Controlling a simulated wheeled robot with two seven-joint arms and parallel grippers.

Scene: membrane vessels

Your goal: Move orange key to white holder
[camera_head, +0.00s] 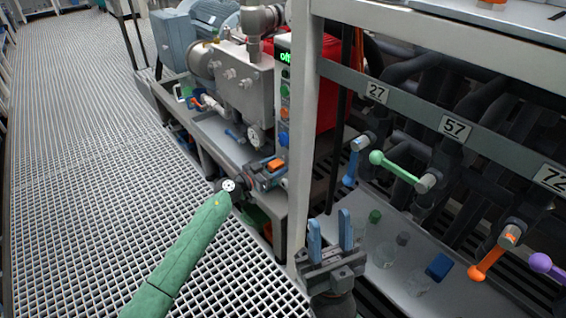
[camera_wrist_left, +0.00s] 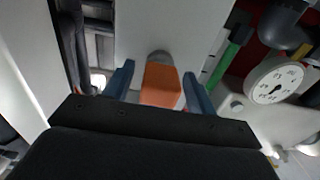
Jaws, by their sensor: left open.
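The orange key (camera_head: 275,164) shows as a small orange block at my left gripper, by the edge of the grey bench. My left gripper (camera_head: 270,174) is open. In the left wrist view, the orange key (camera_wrist_left: 160,85) lies between the two spread blue fingers (camera_wrist_left: 158,92), with gaps on both sides. A grey round part shows just beyond the key, against a pale surface. My right gripper (camera_head: 330,236) points upward with its blue fingers apart and nothing between them. I cannot clearly make out the white holder.
A white post (camera_head: 305,130) stands between my grippers. A control panel (camera_head: 284,90) with coloured buttons is above the left gripper. Valves with green (camera_head: 398,167), blue, orange and purple handles are at right. A blue block (camera_head: 439,266) and glassware occupy the shelf. The grated floor is clear at left.

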